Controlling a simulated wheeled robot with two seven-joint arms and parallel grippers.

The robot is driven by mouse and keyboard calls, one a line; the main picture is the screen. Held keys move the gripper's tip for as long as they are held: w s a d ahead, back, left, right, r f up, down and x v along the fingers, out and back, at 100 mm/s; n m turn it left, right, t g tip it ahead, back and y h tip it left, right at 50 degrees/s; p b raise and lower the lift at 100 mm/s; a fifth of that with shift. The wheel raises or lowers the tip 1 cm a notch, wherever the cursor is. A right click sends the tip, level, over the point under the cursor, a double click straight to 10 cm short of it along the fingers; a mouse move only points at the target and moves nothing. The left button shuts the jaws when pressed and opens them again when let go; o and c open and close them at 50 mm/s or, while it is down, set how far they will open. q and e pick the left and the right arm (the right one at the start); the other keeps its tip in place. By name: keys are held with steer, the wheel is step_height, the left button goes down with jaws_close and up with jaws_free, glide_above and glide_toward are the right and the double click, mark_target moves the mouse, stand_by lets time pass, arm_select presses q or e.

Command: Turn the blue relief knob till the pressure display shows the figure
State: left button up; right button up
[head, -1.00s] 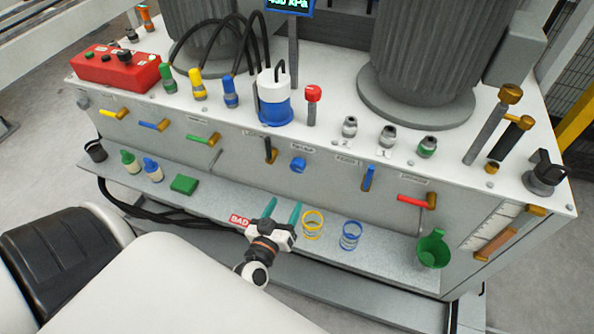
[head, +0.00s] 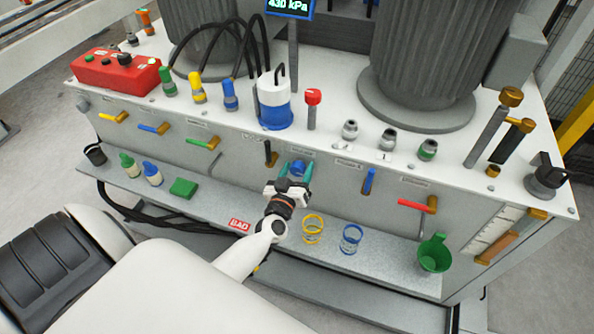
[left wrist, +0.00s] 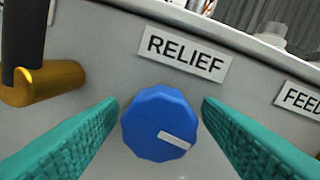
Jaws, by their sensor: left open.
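The blue relief knob (head: 298,167) sits on the front panel of the grey console. In the left wrist view the knob (left wrist: 160,122) shows a white pointer mark toward its lower right, under a RELIEF label (left wrist: 186,53). My left gripper (head: 295,174) is open, with its teal fingers on either side of the knob; I see gaps between fingers and knob in the left wrist view (left wrist: 160,120). The pressure display (head: 290,7) at the top reads 430 kPa. My right gripper is not in view.
A black-handled brass lever (head: 270,155) is left of the knob, and a blue-handled valve (head: 368,181) is to its right. The shelf (head: 385,255) below holds a yellow ring holder (head: 313,229), a blue one (head: 350,238), a green cup (head: 433,254) and a red BAD label (head: 240,225).

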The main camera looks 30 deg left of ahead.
arm_select(q)
steer(key=c, duration=1)
steer(key=n, duration=0.4)
steer(key=shift+n, duration=0.3)
steer(key=o, duration=1)
steer(key=v, duration=1.2)
